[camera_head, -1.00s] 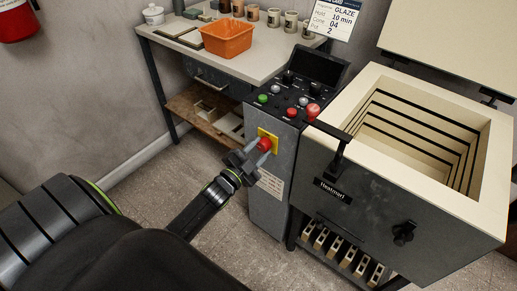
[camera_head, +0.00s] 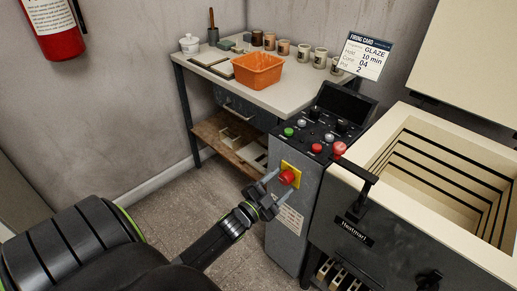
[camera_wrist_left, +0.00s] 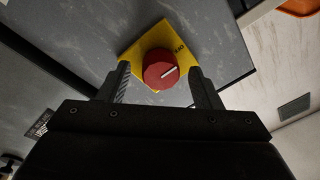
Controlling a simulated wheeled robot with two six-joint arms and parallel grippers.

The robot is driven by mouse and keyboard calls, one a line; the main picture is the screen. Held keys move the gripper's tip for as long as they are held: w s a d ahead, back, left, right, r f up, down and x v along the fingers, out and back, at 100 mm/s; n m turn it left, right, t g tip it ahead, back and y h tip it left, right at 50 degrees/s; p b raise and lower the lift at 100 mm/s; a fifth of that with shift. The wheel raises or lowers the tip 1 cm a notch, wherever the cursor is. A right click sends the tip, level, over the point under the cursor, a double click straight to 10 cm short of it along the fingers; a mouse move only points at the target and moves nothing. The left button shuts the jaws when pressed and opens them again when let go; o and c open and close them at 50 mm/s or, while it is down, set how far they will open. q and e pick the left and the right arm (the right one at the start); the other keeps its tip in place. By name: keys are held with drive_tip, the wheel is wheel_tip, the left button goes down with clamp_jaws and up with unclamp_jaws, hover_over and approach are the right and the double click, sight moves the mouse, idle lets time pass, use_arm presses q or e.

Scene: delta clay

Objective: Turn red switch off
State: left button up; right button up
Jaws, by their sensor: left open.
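The red switch (camera_head: 287,177) is a round knob on a yellow plate (camera_head: 296,171) on the side of the grey control cabinet (camera_head: 296,222). In the left wrist view the red knob (camera_wrist_left: 159,69) shows a white pointer line, slanting up to the right toward lettering at the plate's right corner. My left gripper (camera_head: 275,184) is open, with one finger on each side of the knob. In the left wrist view the fingers (camera_wrist_left: 160,88) stand apart from the knob, with a gap on both sides. My right gripper is not in view.
The cabinet's sloped top (camera_head: 318,135) carries several coloured buttons. An open kiln (camera_head: 400,205) stands to the right. A table (camera_head: 225,85) with an orange bin (camera_head: 257,72) and several cups is behind. Floor (camera_head: 180,205) is clear at the left.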

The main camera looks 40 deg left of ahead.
use_arm(q)
drive_tip(key=s+a+f, duration=0.1)
drive_tip(key=s, duration=1.5)
drive_tip(key=shift+s+a+f, duration=0.15)
drive_tip(key=shift+s+f, duration=0.1)
drive_tip(key=shift+f, duration=0.15)
